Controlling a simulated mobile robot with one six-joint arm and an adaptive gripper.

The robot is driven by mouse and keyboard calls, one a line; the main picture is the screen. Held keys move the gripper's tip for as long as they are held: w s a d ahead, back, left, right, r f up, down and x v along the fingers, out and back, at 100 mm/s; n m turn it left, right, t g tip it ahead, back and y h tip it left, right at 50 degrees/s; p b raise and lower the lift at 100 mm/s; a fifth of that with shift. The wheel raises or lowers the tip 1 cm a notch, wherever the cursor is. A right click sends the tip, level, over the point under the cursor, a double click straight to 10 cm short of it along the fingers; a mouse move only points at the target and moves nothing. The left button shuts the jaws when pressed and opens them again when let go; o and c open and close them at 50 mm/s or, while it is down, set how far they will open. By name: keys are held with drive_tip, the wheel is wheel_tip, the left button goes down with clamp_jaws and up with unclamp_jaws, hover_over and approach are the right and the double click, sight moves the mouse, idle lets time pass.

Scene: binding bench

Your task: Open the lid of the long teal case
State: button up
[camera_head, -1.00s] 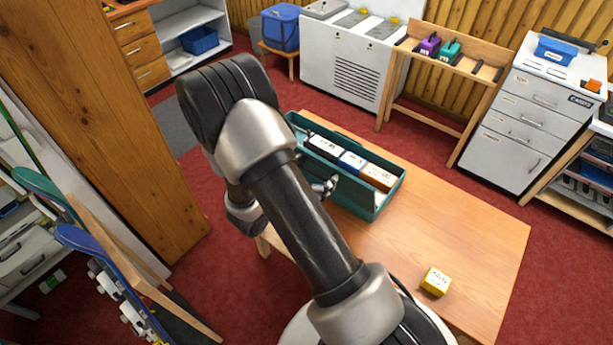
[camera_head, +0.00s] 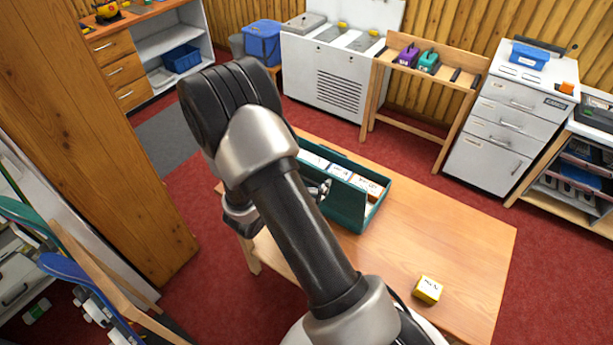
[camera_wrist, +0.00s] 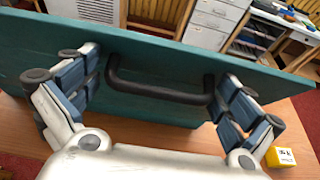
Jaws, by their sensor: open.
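The long teal case (camera_head: 376,211) stands on the wooden table in the head view, its inside showing. Its teal lid (camera_head: 345,203) stands steeply raised along the near side and hides part of the contents. The lid (camera_wrist: 45,45) fills much of the wrist view, with a black handle (camera_wrist: 160,92) on its outer face. My gripper (camera_wrist: 158,78) is open, its fingers on either side of the handle and close to the lid. I cannot tell whether they touch. In the head view my arm hides most of my gripper and the case's left end.
White, blue and orange-labelled boxes (camera_head: 340,172) lie inside the case. A yellow box (camera_head: 428,290) sits on the table (camera_head: 450,235) near its front edge. The table's right half is otherwise clear. A tall wooden panel (camera_head: 85,130) stands at the left.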

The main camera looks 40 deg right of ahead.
drive_tip(key=v, duration=1.2)
drive_tip(key=shift+r, duration=0.15)
